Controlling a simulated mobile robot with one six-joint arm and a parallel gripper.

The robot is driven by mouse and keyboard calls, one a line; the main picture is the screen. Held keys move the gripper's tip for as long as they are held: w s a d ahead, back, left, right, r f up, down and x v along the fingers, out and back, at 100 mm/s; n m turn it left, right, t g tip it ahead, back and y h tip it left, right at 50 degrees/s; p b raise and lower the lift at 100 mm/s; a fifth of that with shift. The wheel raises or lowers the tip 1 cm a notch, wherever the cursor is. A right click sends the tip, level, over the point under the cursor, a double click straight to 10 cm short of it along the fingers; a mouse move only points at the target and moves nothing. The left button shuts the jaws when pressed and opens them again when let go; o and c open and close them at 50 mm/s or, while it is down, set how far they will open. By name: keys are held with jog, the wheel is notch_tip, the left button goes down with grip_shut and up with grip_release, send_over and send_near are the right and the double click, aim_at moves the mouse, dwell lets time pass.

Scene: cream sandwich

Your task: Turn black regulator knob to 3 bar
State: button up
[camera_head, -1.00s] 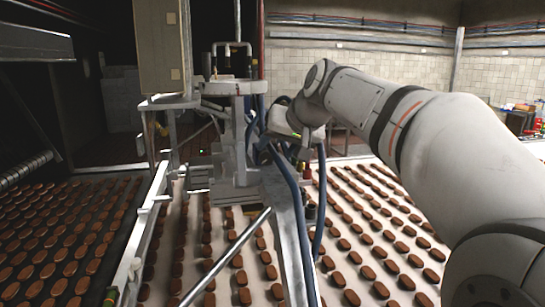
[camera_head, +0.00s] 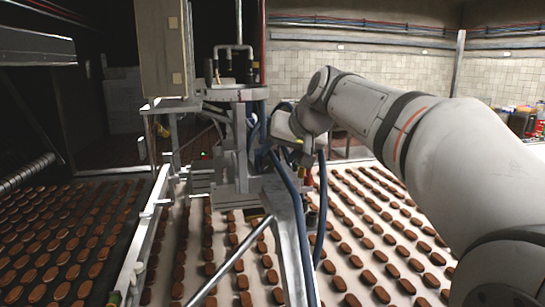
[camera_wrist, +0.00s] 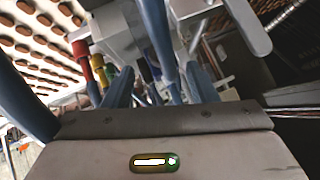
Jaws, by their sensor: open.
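In the wrist view, my gripper (camera_wrist: 160,75) has two blue-grey fingers standing apart, with nothing seen held between them. Pale machine parts and a blue hose lie in front of it. I cannot clearly pick out the black regulator knob or a pressure reading. A red fitting (camera_wrist: 81,55) and a yellow fitting (camera_wrist: 99,76) stand to the left of the fingers, apart from them. In the head view, my wrist is beside the machine frame (camera_head: 240,150), and the fingers are hidden behind my arm and the hoses.
Blue hoses (camera_head: 287,178) hang close to my wrist. A metal beam (camera_head: 288,225) runs toward the camera below it. Conveyor belts with many brown biscuits (camera_head: 368,255) lie on both sides. A tall cabinet (camera_head: 162,45) stands at the machine's left.

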aim_at(269, 163)
jog(key=p+x, duration=0.1)
jog(key=x, duration=0.4)
jog(key=shift+w+a+f, duration=0.15)
jog(key=shift+w+f, duration=0.05)
jog(key=shift+c, duration=0.5)
jog(key=c, duration=0.9)
jog(key=shift+o, duration=0.2)
jog(key=shift+f+m+y+b, duration=0.3)
jog(key=shift+y+b, duration=0.1)
jog(key=shift+b, duration=0.55)
jog(key=shift+r, duration=0.3)
jog(key=o, duration=1)
jog(key=shift+c, duration=0.2)
